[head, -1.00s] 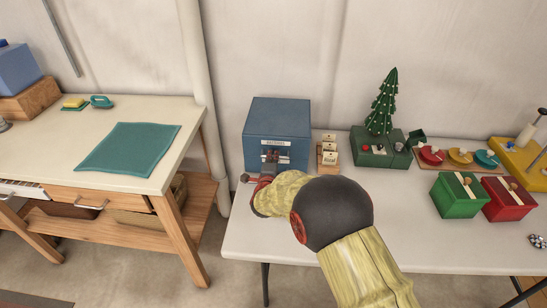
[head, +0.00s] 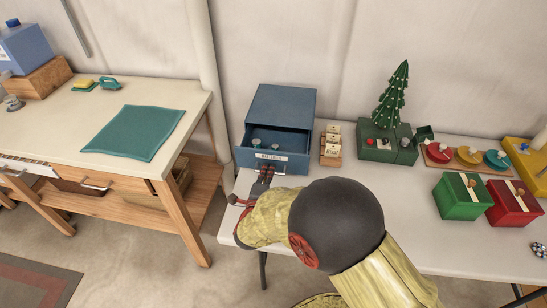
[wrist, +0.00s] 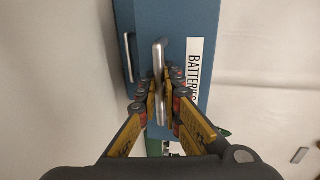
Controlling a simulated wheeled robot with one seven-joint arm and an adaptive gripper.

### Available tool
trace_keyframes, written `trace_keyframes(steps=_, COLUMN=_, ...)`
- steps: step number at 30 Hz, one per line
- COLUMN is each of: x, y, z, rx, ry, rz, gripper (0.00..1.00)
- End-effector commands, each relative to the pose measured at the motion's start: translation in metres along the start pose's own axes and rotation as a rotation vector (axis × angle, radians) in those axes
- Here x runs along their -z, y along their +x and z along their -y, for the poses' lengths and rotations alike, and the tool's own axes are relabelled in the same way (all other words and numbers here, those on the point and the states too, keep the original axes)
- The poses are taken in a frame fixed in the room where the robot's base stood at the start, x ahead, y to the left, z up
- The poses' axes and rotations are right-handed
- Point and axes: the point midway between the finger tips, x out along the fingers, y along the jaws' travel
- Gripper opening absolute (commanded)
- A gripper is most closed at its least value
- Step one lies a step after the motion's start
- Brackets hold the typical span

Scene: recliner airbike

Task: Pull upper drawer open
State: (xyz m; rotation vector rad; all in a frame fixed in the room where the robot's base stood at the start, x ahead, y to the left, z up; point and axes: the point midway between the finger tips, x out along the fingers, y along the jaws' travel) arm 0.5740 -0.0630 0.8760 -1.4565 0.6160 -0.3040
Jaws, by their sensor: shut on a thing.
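The blue cabinet (head: 283,105) stands on the white table against the wall. Its upper drawer (head: 298,163) is pulled out toward me, and its front has a white label that reads BATTERIES in the wrist view (wrist: 195,68). A few small round things (head: 264,143) lie inside the drawer. My gripper (head: 266,172) is at the drawer front and is shut on the metal handle (wrist: 160,52). The wrist view shows the fingers (wrist: 162,88) on both sides of the handle. A second handle (wrist: 128,58) shows beside it there.
A card holder (head: 331,150) stands right of the cabinet, close to the drawer. A green box with a small tree (head: 376,145), a green box (head: 460,197) and a red box (head: 513,205) stand further right. A wooden workbench (head: 195,112) is at the left, across a gap.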

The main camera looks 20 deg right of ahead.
Motion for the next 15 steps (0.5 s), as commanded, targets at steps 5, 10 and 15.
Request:
trace_keyframes(steps=5, x=0.0, y=-0.029, z=-0.007, rx=-0.002, ry=-0.003, rz=0.002, gripper=0.0)
trace_keyframes(steps=10, x=0.0, y=-0.044, z=-0.01, rx=-0.002, ry=-0.001, rz=0.001, gripper=0.0)
trace_keyframes(steps=15, x=0.001, y=-0.049, z=-0.011, rx=-0.002, ry=0.0, rz=-0.001, gripper=0.0)
